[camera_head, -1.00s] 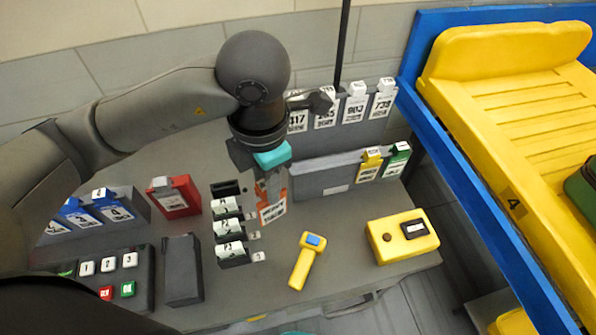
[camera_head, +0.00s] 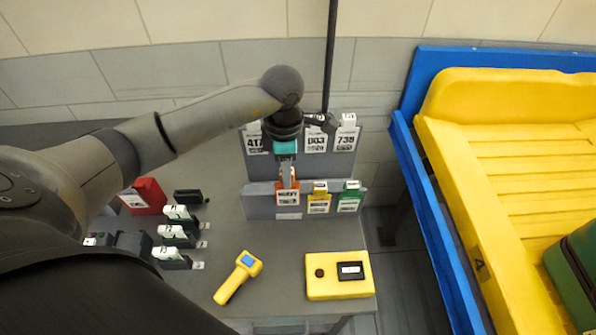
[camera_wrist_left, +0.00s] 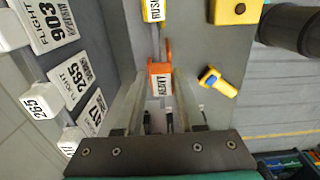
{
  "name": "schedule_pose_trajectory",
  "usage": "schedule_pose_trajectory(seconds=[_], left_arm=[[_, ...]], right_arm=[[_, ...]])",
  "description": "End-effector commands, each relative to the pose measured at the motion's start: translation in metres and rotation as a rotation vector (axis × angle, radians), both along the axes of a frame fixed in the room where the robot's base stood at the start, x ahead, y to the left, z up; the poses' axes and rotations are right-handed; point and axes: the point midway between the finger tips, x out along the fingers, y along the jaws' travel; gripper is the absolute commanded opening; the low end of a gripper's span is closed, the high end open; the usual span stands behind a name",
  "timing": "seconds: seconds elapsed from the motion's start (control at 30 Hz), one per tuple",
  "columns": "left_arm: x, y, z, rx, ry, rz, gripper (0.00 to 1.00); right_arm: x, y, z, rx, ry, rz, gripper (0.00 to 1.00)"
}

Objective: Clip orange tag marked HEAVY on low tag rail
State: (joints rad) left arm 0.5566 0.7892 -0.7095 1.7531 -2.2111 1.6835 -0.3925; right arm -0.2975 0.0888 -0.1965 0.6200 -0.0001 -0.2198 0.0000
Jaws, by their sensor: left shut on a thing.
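The orange tag (camera_head: 288,198), marked HEAVY, is upright at the low tag rail (camera_head: 258,204), in line with a yellow tag (camera_head: 319,200) and a green tag (camera_head: 349,199) to its right. My left gripper (camera_head: 287,180) reaches down from above and is shut on the orange tag's upper part. The left wrist view shows the orange tag (camera_wrist_left: 161,84) between the fingers (camera_wrist_left: 160,105), with the yellow tag (camera_wrist_left: 152,10) beyond. I cannot tell whether the tag's clip is seated on the rail. My right gripper is not in view.
White flight tags (camera_head: 316,143) hang on the higher panel behind, close to my left wrist. A yellow scanner (camera_head: 238,278) and a yellow box (camera_head: 338,276) lie in front. Black holders (camera_head: 172,235) and a red holder (camera_head: 146,195) stand left. A blue-framed conveyor (camera_head: 425,215) is right.

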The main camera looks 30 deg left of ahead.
Motion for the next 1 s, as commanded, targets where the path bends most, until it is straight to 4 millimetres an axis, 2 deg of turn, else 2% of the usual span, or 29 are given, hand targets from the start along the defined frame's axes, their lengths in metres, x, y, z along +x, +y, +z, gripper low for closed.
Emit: schedule_pose_trajectory(seconds=[0.3, 1.0], left_arm=[[0.001, 0.003, -0.008, 0.001, -0.002, -0.006, 0.00], [0.001, 0.003, -0.053, 0.002, -0.001, -0.005, 0.00]], right_arm=[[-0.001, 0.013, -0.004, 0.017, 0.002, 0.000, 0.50], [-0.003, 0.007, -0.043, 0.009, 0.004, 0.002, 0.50]])
